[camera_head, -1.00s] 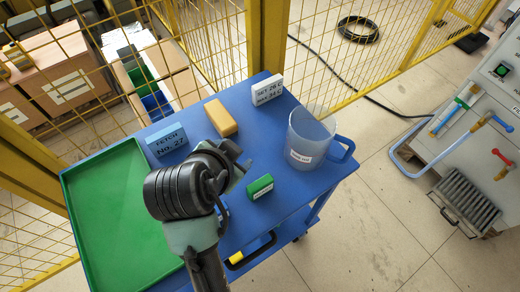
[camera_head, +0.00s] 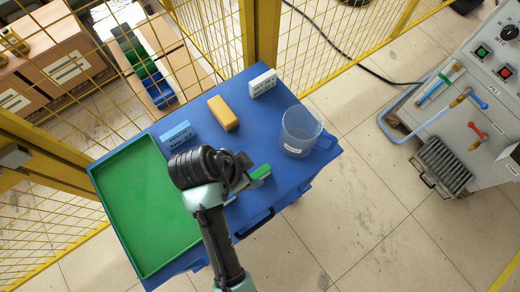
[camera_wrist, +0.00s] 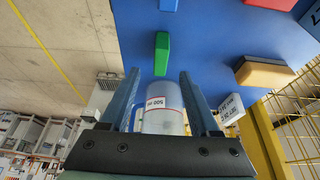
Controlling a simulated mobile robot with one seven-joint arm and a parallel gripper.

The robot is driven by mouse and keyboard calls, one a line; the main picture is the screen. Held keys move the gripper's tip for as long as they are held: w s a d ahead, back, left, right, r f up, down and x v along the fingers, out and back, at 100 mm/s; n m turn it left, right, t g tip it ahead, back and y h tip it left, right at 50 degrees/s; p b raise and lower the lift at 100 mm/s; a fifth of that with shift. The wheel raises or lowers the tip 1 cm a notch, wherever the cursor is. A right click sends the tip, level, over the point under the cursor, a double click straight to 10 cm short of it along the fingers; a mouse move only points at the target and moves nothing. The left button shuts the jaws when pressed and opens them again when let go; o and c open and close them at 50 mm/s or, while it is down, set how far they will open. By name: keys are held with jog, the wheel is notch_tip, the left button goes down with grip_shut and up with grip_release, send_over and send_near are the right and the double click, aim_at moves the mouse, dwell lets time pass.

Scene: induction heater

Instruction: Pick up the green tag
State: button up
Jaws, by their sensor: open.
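The green tag (camera_head: 262,172) is a small block on the blue cart top, near its front right edge. My gripper (camera_head: 247,178) is just left of it in the head view and hides part of it. In the wrist view the green tag (camera_wrist: 161,54) lies past the fingertips, roughly in line with the gap between them. My gripper (camera_wrist: 159,76) is open there, with its two fingers well apart. The tag is not between the fingers. How high the fingers are above the cart top is hard to tell.
A clear measuring jug (camera_head: 298,135) stands right of the tag and shows between the fingers in the wrist view (camera_wrist: 163,120). A green tray (camera_head: 145,215), blue block (camera_head: 177,135), yellow block (camera_head: 222,113) and white block (camera_head: 262,84) are on the cart (camera_head: 262,215).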

aim_at(260, 173)
jog(key=x, duration=0.7)
jog(key=shift+w+d+f, duration=0.15)
jog(key=shift+w, duration=0.05)
grip_shut()
